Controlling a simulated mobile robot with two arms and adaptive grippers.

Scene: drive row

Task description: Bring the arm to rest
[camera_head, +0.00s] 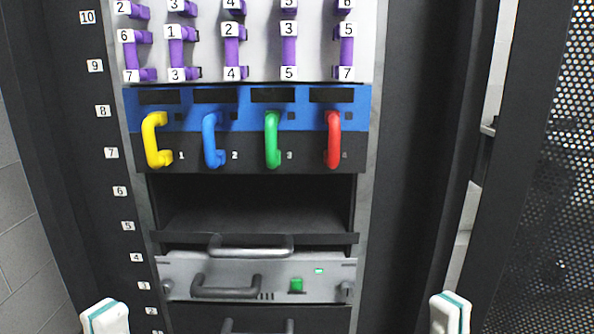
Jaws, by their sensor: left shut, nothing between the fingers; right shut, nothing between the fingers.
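Two white parts with teal edges show at the bottom edge, one at the lower left and one at the lower right. They look like parts of my left and right arms. No gripper fingers can be made out on either. Both parts stand apart from the drive handles. The drive row has a yellow handle (151,139), a blue handle (210,140), a green handle (272,140) and a red handle (333,140), labelled 1 to 4 from left to right. All of them sit in the row, with nothing touching them.
Below the row is an empty dark bay (255,205). Under it is a grey unit (180,275) with dark handles and a green button (296,285). Purple numbered handles fill the panel above. A perforated door (560,180) stands at the right.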

